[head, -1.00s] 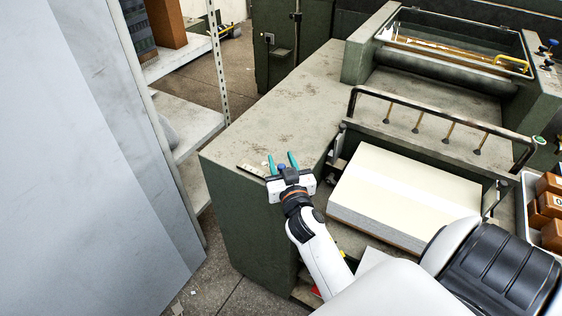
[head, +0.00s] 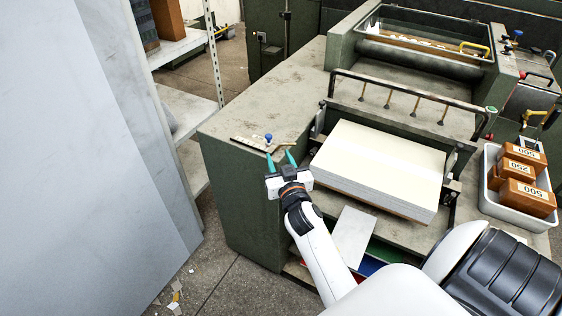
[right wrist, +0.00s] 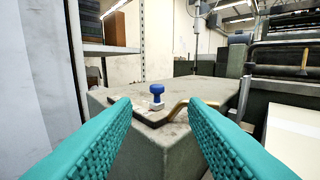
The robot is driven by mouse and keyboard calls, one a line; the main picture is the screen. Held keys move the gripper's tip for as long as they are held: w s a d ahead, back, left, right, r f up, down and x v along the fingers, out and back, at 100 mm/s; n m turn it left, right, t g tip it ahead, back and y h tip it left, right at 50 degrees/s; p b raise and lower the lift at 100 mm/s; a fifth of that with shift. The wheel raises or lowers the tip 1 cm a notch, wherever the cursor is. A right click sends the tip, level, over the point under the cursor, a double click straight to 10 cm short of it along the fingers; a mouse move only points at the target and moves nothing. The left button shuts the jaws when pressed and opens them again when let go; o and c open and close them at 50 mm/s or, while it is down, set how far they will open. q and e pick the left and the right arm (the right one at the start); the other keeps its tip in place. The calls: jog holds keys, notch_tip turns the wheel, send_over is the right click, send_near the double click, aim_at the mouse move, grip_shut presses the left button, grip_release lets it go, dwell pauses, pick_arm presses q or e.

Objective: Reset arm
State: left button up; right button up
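My right gripper (head: 281,162) shows in the head view at the near left corner of the green machine's grey top (head: 270,108). Its two teal fingers are spread apart. In the right wrist view the teal fingers (right wrist: 160,135) stand wide apart with nothing between them. Beyond them on the machine top are a small blue-knobbed piece (right wrist: 157,93) and a bent brass rod (right wrist: 190,106). The blue knob also shows in the head view (head: 269,138), just past the fingertips. My left gripper is in neither current view.
A stack of cream board (head: 378,160) lies in the feeder right of my right arm. A white tray (head: 490,196) with brown numbered blocks (head: 526,197) stands at the right. A grey panel (head: 85,150) and metal shelves (head: 180,120) stand at the left.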

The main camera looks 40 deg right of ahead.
jog(key=s+a+f+n+g+y, duration=0.1)
jog(key=s+a+f+g+y, duration=0.15)
jog(key=f, duration=0.75)
jog(key=s+a+f+n+g+y, duration=0.15)
jog(key=s+a+f, duration=0.25)
jog(key=f, duration=0.7)
jog(key=s+a+f+n+g+y, duration=0.1)
jog(key=s+a+f+g, duration=0.2)
jog(key=f, duration=0.7)
jog(key=s+a+f+n+g+y, duration=0.1)
jog(key=s+a+f+n+g, duration=0.2)
jog(key=s+f, duration=1.05)
pick_arm(q)
jog(key=shift+w+d, duration=0.25)
jog(key=shift+w, duration=0.45)
pick_arm(e)
jog(key=s+f+g, duration=0.3)
jog(key=s, duration=0.8)
jog(key=s+f+g, duration=0.2)
jog(key=s+f, duration=0.2)
jog(key=s, duration=0.6)
jog(key=shift+s+d+g, duration=0.3)
jog(key=shift+s+g, duration=0.1)
